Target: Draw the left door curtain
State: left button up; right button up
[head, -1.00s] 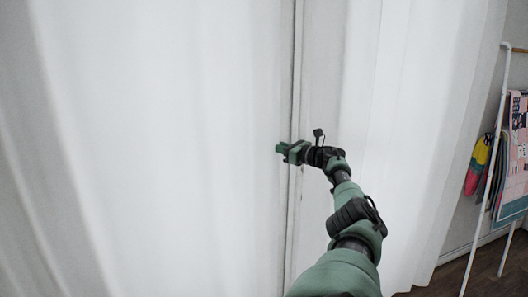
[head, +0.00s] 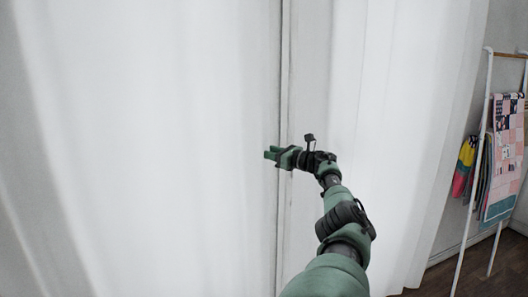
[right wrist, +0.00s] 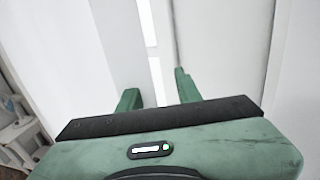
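The left door curtain (head: 150,150) is a white cloth with soft folds that fills the left half of the head view. Its right edge runs straight down beside a narrow pale strip (head: 305,80). The right curtain (head: 395,140) hangs beyond that strip. My right gripper (head: 270,155) overlaps the left curtain's right edge in the head view, fingers pointing left. In the right wrist view, the two green fingers (right wrist: 158,92) are apart, with a bright vertical gap visible between them. No cloth is clearly pinched; I cannot tell whether they touch the curtain. My left gripper is out of view.
A white rack (head: 475,160) with colourful cloths (head: 503,150) stands at the far right against the wall. Dark wooden floor (head: 450,275) shows at the lower right. A white frame (right wrist: 18,130) appears at the left of the right wrist view.

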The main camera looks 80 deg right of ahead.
jog(key=v, duration=0.7)
jog(key=shift+s, duration=0.3)
